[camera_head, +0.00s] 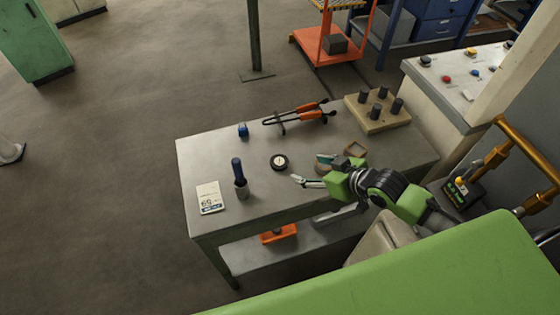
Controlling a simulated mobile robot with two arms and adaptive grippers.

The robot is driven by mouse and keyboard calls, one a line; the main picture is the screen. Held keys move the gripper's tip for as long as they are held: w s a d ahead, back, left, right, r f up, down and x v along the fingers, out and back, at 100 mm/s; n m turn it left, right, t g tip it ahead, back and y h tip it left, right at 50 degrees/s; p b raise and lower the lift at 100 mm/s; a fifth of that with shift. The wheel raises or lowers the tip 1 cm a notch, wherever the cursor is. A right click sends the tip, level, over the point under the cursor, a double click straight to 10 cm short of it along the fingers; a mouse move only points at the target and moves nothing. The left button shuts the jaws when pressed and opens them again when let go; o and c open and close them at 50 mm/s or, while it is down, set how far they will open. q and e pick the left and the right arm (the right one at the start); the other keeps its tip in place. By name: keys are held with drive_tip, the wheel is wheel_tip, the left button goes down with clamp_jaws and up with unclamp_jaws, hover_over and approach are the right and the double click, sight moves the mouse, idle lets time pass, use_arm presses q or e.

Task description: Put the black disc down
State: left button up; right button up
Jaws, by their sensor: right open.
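The black disc (279,162), with a pale round face, lies on the grey table (208,158) near its middle. My right gripper (308,169) is just to the right of the disc. Its two fingers are spread and point left toward the disc. They look empty and apart from it. My left gripper does not show.
A control console (436,89) stands right.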

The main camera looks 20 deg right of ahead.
approach(279, 161)
drive_tip(key=shift+w+d+f, duration=0.15)
drive_tip(key=shift+w+f, duration=0.3)
drive_tip(key=shift+f, duration=0.05)
drive_tip(key=shift+w+a+f+p, duration=0.2)
drive_tip(key=shift+w+f+p, duration=0.1)
drive_tip(key=shift+w+f, duration=0.05)
drive_tip(key=shift+w+a+f, duration=0.15)
drive_tip(key=shift+w+a, duration=0.1)
drive_tip(key=shift+w, duration=0.1)
drive_tip(key=p+x, duration=0.1)
drive_tip(key=x, duration=0.2)
drive_tip(key=shift+a, duration=0.2)
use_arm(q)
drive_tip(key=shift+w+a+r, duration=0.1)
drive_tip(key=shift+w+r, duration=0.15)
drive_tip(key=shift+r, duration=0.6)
use_arm(e)
drive_tip(key=shift+w+a+f, duration=0.2)
drive_tip(key=shift+w+f, duration=0.25)
drive_tip(key=shift+w, duration=0.05)
drive_tip(key=c, duration=1.5)
drive_tip(key=shift+c, duration=0.7)
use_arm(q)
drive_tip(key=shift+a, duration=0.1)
use_arm(e)
drive_tip(key=shift+r, duration=0.15)
